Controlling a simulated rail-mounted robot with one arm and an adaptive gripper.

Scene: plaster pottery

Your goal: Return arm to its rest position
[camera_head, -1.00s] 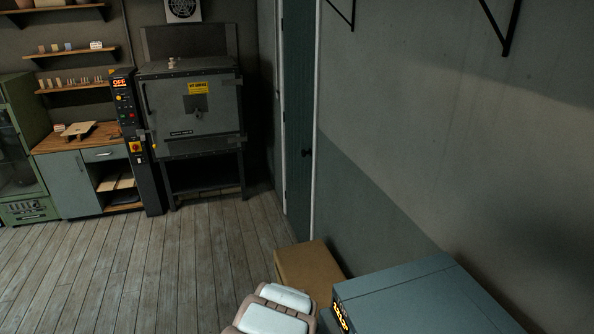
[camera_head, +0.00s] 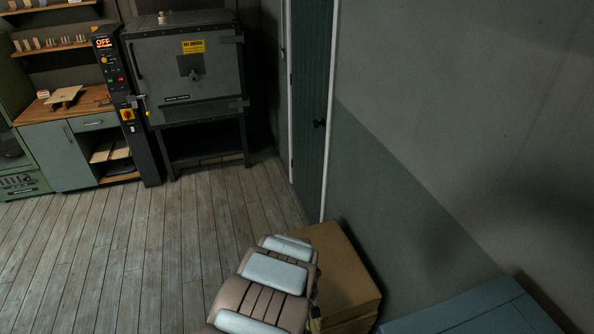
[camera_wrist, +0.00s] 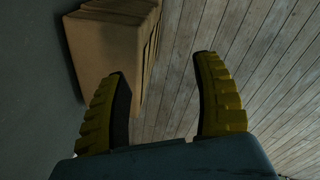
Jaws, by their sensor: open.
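My gripper (camera_wrist: 160,80) shows in the wrist view with its two yellow ridged fingers spread apart. It is open, with nothing between the fingers. Behind the fingers are the plank floor and a brown cardboard box. In the head view a padded brown and pale-blue part of my arm (camera_head: 273,272) shows at the bottom middle, beside the box. My gripper itself is not visible in the head view.
The cardboard box (camera_head: 345,275) stands by the wall; it also shows in the wrist view (camera_wrist: 110,45). A blue-grey cabinet (camera_head: 480,312) is at the bottom right. A dark kiln (camera_head: 188,75) stands at the back. The plank floor (camera_head: 120,255) is clear at left.

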